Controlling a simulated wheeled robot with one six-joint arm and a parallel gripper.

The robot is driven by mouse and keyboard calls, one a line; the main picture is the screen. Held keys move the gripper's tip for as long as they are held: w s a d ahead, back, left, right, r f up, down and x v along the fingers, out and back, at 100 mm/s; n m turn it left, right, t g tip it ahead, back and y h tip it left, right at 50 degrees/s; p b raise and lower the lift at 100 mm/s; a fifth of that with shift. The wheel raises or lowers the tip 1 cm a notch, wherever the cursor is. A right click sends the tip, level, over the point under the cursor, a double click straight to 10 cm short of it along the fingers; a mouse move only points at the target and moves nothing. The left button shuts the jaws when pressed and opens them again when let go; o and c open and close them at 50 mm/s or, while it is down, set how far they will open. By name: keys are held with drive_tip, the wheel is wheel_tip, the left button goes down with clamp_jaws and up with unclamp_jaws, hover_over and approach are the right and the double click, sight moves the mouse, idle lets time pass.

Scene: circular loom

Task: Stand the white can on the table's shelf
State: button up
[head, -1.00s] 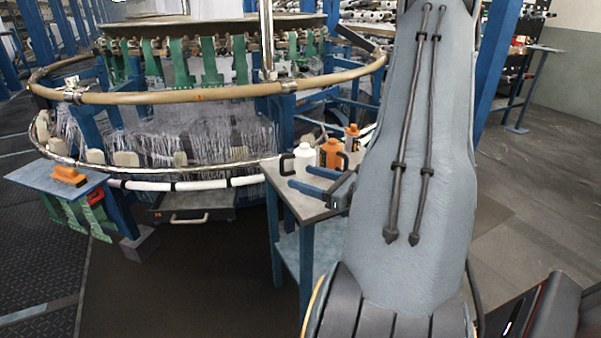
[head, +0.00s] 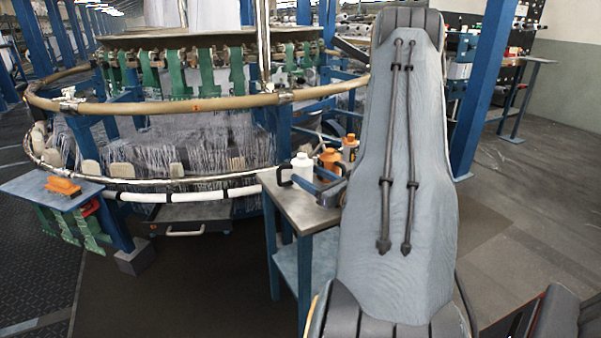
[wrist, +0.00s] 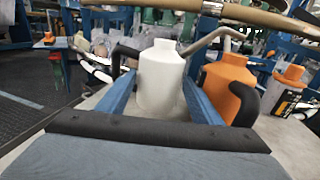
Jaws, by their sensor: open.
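The white can (head: 302,167) stands upright on the small table's top (head: 299,205). In the wrist view the white can (wrist: 160,82) is between the two blue fingers of my gripper (wrist: 160,95), with a dark handle or finger pad at its left. My gripper (head: 306,184) is open around the can. I cannot tell whether either finger touches it. The table's lower shelf (head: 300,262) is blue and its visible part is empty. My arm hides the table's right side.
An orange can (head: 331,161) with a dark handle stands close to the right of the white can. An orange and black container (head: 350,148) stands behind it. The circular loom (head: 190,95) rises behind the table. A blue side table (head: 50,190) holds an orange object.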

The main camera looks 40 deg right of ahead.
drive_tip(key=w, duration=0.3)
drive_tip(key=shift+w, duration=0.25)
drive_tip(key=c, duration=1.1)
